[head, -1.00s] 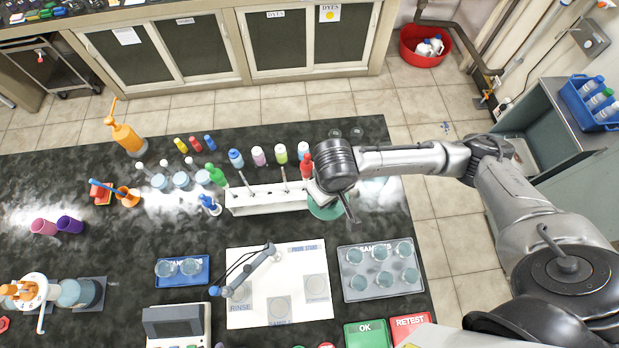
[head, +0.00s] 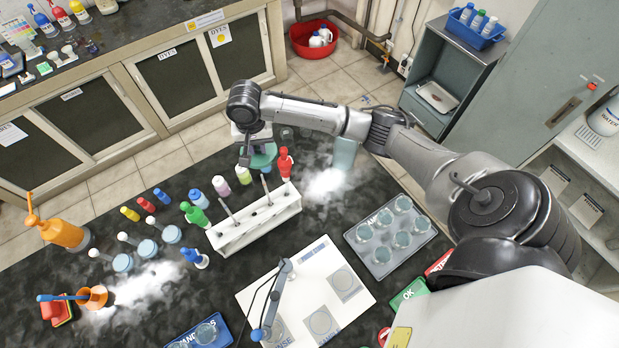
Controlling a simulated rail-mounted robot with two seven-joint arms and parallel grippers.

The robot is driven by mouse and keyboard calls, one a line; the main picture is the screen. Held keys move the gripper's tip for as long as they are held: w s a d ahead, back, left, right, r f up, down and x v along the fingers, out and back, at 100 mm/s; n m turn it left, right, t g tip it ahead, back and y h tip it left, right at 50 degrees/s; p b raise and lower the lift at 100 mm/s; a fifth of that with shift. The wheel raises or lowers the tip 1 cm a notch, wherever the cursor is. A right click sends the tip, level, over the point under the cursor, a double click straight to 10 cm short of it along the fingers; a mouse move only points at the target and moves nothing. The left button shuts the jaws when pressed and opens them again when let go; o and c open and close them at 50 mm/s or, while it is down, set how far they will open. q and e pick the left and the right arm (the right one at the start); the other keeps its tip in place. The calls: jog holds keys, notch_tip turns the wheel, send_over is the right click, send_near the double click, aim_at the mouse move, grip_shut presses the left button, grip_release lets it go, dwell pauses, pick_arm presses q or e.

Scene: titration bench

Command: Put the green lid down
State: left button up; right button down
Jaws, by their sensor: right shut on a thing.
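The green lid (head: 264,158) is a round green disc near the back edge of the dark bench, behind the white rack. My right gripper (head: 257,148) comes down over it from the back and is shut on it; the wrist and fingers hide part of the lid. I cannot tell whether the lid touches the bench top. A pale green, see-through jar (head: 344,152) stands to the right, apart from the lid, partly behind my right arm. My left gripper is not in view.
The white rack (head: 255,218) with upright sticks is in front. A grey tray of beakers (head: 390,235) lies right. Pale vapour covers the bench near the jar.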

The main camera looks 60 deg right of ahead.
jog(key=s+d+f+m+b, duration=0.2)
jog(key=d+f+m, duration=0.1)
jog(key=d+f, duration=0.2)
jog(key=s+d+f+m+b, duration=0.2)
jog(key=d+f, duration=0.3)
jog(key=f, duration=0.5)
jog(key=s+d+f+m+b, duration=0.2)
jog(key=s+d+f+m, duration=0.1)
jog(key=f, duration=0.5)
jog(key=shift+s+d+m+b, duration=0.3)
jog(key=shift+d+m+b, duration=0.05)
jog(key=shift+d+m, duration=0.55)
jog(key=shift+f, duration=1.05)
notch_tip(320, 180, down, 3)
jog(key=shift+b, duration=0.35)
jog(key=shift+f, duration=0.2)
jog(key=c, duration=1.1)
grip_release()
jog(key=shift+o, duration=0.2)
